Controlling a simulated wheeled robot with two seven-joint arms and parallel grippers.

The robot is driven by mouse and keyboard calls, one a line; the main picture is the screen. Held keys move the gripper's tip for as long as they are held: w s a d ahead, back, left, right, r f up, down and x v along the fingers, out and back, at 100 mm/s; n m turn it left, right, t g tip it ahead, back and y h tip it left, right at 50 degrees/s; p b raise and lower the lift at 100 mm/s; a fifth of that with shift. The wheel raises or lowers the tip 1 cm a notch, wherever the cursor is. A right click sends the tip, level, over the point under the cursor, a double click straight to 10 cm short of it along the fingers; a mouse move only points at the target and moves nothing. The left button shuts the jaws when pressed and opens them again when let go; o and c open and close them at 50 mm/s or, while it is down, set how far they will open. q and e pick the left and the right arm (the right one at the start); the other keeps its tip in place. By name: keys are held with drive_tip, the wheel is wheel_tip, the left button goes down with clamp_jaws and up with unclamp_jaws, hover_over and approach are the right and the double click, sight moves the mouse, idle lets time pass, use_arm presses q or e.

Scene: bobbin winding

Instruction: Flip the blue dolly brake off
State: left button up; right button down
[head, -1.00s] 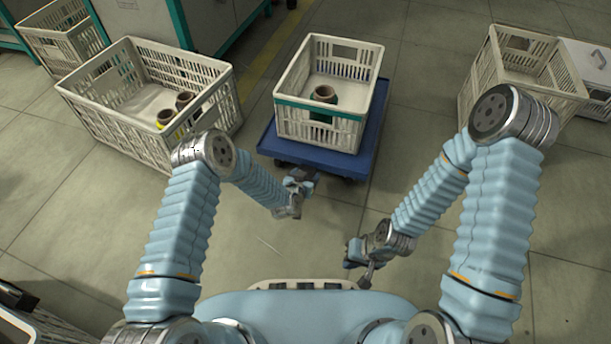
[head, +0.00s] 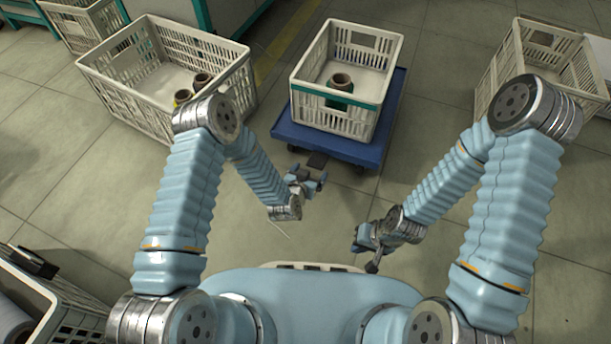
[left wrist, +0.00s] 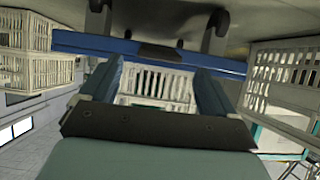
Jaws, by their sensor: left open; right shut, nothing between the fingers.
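The blue dolly (head: 290,132) stands on the floor ahead, carrying a cream crate. A dark brake pedal (head: 317,160) sticks out from its near edge. In the left wrist view, the dolly's blue edge (left wrist: 85,42) runs across the top, with the dark pedal (left wrist: 160,52) at its middle. My left gripper (head: 308,179) is open and empty, just short of the pedal in the head view. Its two blue fingers (left wrist: 160,72) frame the pedal from either side in the wrist view; I see no contact. My right gripper (head: 364,243) is shut and empty, lower right, away from the dolly.
The crate (head: 300,99) on the dolly holds a brown-and-green bobbin (head: 341,86). A larger crate (head: 110,84) with bobbins stands left, another crate (head: 515,60) right. A dark-handled crate (head: 75,320) is at lower left.

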use_arm(q)
drive_tip(key=v, duration=0.4)
drive_tip(key=shift+s+r, duration=0.15)
drive_tip(key=shift+s, duration=0.1)
drive_tip(key=s+a+r+n+g+p, duration=0.1)
drive_tip(key=s+a+r+g+p, duration=0.1)
drive_tip(key=s, duration=0.4)
drive_tip(key=s+a+r+n+g+p, duration=0.2)
drive_tip(key=s+a+r+g+p, duration=0.1)
drive_tip(key=s, duration=0.4)
drive_tip(key=s+a+r+n+g+p, duration=0.2)
drive_tip(key=s+a+r+g+p, duration=0.1)
drive_tip(key=s, duration=0.4)
drive_tip(key=g+p, duration=0.1)
drive_tip(key=g, duration=0.1)
drive_tip(key=shift+a+r+g, duration=0.15)
drive_tip(key=shift+r+g, duration=0.15)
drive_tip(key=shift+r, duration=0.1)
